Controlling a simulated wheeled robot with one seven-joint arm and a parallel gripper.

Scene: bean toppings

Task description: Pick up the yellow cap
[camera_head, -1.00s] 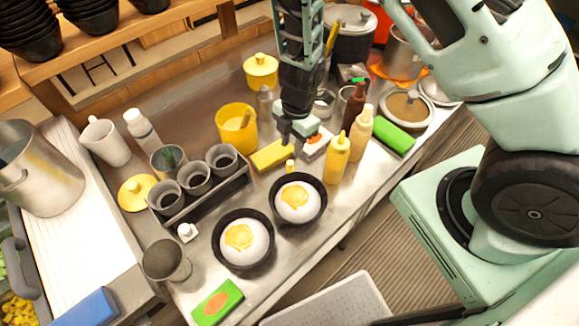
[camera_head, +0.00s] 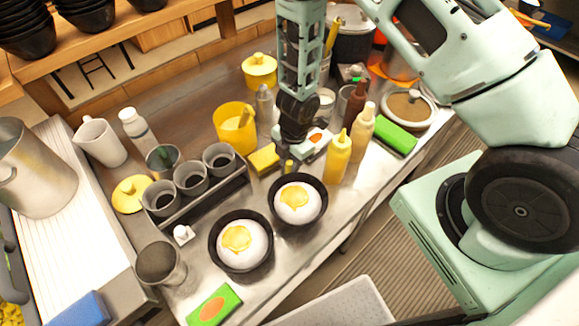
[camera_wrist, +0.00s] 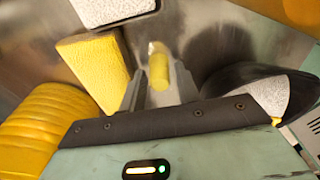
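The yellow cap (camera_head: 289,166) is a small upright cylinder on the steel counter, just behind the right-hand black bowl (camera_head: 321,205). In the wrist view the yellow cap (camera_wrist: 158,72) shows between the two fingers of my gripper (camera_wrist: 160,85). The fingers stand apart on its left and right, and a narrow gap seems to show on each side. In the head view my gripper (camera_head: 290,152) is low over the counter at the cap, and its fingertips are mostly hidden. I cannot tell whether a finger touches the cap.
A yellow sponge (camera_head: 264,160) lies close on the left; it also shows in the wrist view (camera_wrist: 95,65). A yellow squeeze bottle (camera_head: 338,160) stands on the right. The left black bowl (camera_head: 268,255) and a rack of grey cups (camera_head: 210,203) stand further left.

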